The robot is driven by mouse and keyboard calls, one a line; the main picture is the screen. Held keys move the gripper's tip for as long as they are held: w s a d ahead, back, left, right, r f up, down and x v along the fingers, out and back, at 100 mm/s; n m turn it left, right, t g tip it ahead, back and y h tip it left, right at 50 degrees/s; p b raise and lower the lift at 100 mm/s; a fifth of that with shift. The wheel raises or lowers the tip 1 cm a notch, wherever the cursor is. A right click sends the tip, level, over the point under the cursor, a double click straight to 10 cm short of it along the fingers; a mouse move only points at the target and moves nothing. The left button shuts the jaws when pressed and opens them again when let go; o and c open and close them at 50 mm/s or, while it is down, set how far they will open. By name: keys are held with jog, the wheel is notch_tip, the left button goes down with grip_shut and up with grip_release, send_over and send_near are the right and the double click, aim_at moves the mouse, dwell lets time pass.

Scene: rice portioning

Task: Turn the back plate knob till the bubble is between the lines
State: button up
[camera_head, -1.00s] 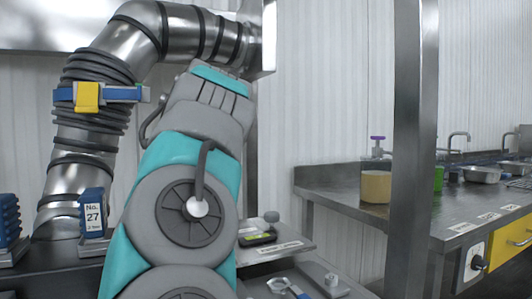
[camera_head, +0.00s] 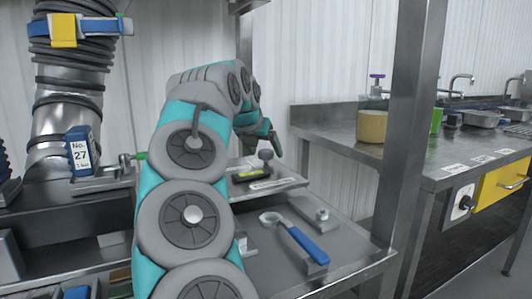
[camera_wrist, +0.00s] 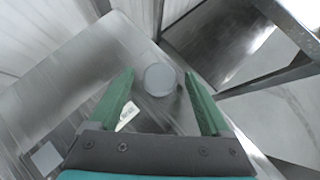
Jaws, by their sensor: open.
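The back plate (camera_head: 285,184) is a grey metal shelf with a white label on its front edge. A dark round knob (camera_head: 265,155) stands on it, and a black level with a yellow-green vial (camera_head: 250,175) lies beside it. The bubble and lines are too small to read. My gripper (camera_head: 268,138) is just above the knob, its green fingers open and pointing down. In the wrist view, a round grey disc, apparently the knob's top (camera_wrist: 159,79), shows between the open fingertips (camera_wrist: 158,76), with no clear contact.
A blue-handled wrench (camera_head: 303,242) and a second knob (camera_head: 322,214) are on the lower front plate. A steel post (camera_head: 400,130) stands to the right. A box marked No. 27 (camera_head: 82,152) and a ribbed steel duct (camera_head: 70,95) are at left.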

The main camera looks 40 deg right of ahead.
jog(key=shift+x, duration=0.95)
jog(key=shift+a, duration=0.1)
grip_shut()
